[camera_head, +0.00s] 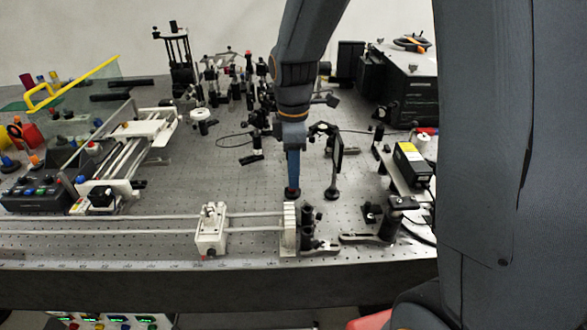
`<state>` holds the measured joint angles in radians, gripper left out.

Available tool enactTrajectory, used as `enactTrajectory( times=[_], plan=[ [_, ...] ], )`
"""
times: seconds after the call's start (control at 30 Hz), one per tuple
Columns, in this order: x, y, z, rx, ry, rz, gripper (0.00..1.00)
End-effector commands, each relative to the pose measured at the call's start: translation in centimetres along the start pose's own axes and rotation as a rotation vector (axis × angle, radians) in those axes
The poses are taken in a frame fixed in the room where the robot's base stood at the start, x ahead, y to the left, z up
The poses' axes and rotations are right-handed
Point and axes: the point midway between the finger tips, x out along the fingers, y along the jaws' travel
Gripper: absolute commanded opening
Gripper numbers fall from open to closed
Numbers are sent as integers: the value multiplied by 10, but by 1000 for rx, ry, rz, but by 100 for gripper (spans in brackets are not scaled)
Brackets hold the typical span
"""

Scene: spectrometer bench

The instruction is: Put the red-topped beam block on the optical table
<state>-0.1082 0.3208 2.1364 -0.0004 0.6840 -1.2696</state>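My gripper (292,184) points straight down over the middle of the optical table (235,175), just behind a white rail end block. Its blue fingers show edge-on as one narrow strip, so the gap between them is hidden. A small dark piece with a reddish upper edge (292,194) shows right at the fingertips, low over or on the table; it may be the red-topped beam block. I cannot tell whether the fingers grip it or whether it touches the table.
Close by stand black post mounts (309,216) and a dark upright plate on a post (335,165). A white rail carriage (211,230) is at the front. Many optics crowd the back. Bare table lies left of my gripper. My arm hides much of the right side.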

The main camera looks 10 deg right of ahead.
Motion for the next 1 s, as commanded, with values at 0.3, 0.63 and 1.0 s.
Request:
enactTrajectory(
  times=[0.3,0.63,1.0],
  plan=[
    [-28,2,0,0,2,6,37],
    [-94,2,0,0,2,5,37],
    [-123,1,0,0,0,0,37]
  ],
)
